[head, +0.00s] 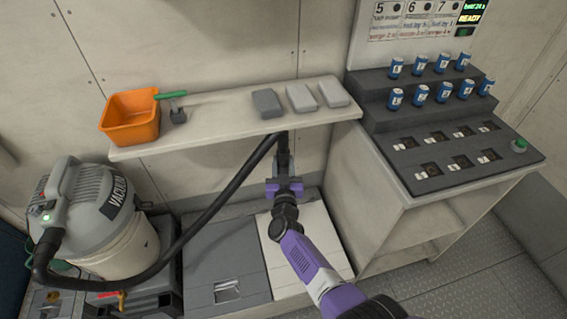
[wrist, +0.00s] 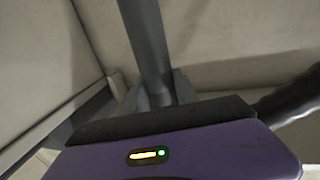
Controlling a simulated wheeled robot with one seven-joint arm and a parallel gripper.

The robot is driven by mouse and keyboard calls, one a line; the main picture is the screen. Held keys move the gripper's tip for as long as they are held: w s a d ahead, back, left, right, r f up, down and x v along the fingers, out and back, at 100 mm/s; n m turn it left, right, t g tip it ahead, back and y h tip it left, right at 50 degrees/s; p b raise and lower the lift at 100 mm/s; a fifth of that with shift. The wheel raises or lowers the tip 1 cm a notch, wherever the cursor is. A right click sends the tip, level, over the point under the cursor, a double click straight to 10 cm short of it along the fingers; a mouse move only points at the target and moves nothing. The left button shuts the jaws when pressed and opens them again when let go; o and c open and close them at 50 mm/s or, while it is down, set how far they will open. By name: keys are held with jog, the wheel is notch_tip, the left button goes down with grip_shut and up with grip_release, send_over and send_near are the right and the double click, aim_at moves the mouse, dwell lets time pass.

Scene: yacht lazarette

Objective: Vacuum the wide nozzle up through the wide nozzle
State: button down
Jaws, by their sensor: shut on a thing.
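The grey vacuum (head: 85,205), lettered "VACUUM", stands at the left with a small green light on it. Its black hose (head: 205,222) runs right and up to a dark tube (head: 283,158) in front of the wall below the shelf. My gripper (head: 284,187) is shut around this tube, under the shelf's front edge. In the wrist view the grey tube (wrist: 146,40) runs down to a flared dark nozzle end (wrist: 158,98), partly hidden behind my gripper's purple body. I cannot tell whether the nozzle touches anything. No second wide nozzle is clearly visible.
A shelf (head: 215,133) above my gripper bears an orange bin (head: 130,118), a green-handled tool (head: 172,95) and several grey blocks. A stepped rack (head: 420,115) with blue canisters stands right. Below lie a grey hatch (head: 220,262) and a white panel (head: 310,250).

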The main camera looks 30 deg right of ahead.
jog(key=shift+r+p, duration=0.3)
jog(key=shift+r, duration=0.05)
dwell(0.3)
jog(key=shift+r+p, duration=2.1)
jog(key=p+v, duration=0.2)
jog(key=v, duration=0.1)
jog(key=d+p+v, duration=0.1)
jog(key=p+v, duration=0.1)
jog(key=shift+s+r, duration=0.1)
jog(key=shift+s, duration=0.35)
jog(key=p, duration=0.5)
send_near(283, 157)
jog(key=shift+s+d, duration=0.5)
jog(key=shift+s, duration=0.25)
jog(key=shift+s+d, duration=0.55)
jog(key=shift+s, duration=0.25)
